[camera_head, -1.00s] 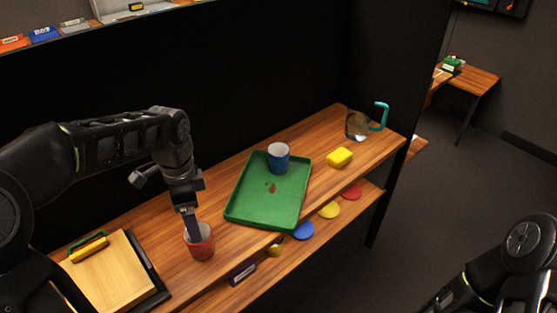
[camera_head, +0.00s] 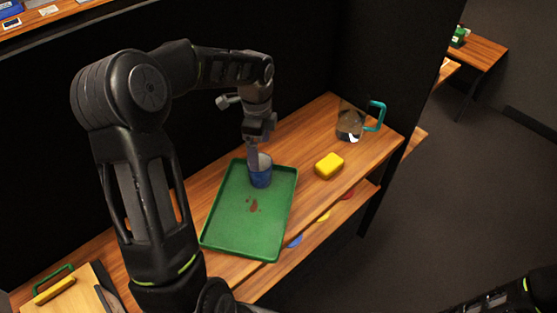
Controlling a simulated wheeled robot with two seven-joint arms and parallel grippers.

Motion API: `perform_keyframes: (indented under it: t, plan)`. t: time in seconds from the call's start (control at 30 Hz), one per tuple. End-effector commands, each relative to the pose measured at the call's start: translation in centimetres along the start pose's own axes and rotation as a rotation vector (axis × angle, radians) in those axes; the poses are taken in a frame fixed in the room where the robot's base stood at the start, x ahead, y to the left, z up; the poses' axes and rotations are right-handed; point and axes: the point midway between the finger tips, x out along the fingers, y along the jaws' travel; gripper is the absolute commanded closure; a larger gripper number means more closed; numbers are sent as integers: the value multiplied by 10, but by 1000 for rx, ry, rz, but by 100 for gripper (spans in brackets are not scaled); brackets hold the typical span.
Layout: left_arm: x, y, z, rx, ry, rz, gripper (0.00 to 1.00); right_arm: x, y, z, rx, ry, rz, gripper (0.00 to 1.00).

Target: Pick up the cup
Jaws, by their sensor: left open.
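The blue cup (camera_head: 261,177) stands upright at the back end of a green tray (camera_head: 222,224) on the wooden shelf. My left gripper (camera_head: 253,157) is open and points down at this cup's rim, on its left side. A finger seems to reach the cup's mouth; I cannot tell whether it touches the wall. The red cup does not show now; my left arm covers the part of the shelf where it stood. At the lower right only part of my right arm shows, without its gripper.
A yellow block (camera_head: 329,166) lies right of the tray. A clear jug with a teal handle (camera_head: 377,116) stands at the shelf's right end. A wooden board (camera_head: 62,293) is at lower left. Coloured discs (camera_head: 323,216) lie on the lower shelf. A dark wall stands behind.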

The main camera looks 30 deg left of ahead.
Motion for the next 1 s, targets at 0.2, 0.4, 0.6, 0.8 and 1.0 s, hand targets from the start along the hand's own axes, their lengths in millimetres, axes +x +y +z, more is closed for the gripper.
perform_keyframes:
  t: [0.2, 0.4, 0.6, 0.8, 1.0]
  plan:
    - [0, 0, 0, 3, 0, 1, 11, 0, 0, 0, 0, -1, 0, 74]
    - [12, 1, 0, 2, 1, 5, 11, -2, -1, 0, 0, 0, 0, 74]
    - [26, 1, 0, 3, 0, 2, 11, -4, -1, 0, 1, -1, 1, 74]
    - [26, 1, 0, 2, 0, 2, 11, -3, -1, 0, 0, -1, 1, 74]
    - [37, 2, 0, 1, 1, 5, 11, -9, -3, 1, 1, -2, 2, 74]
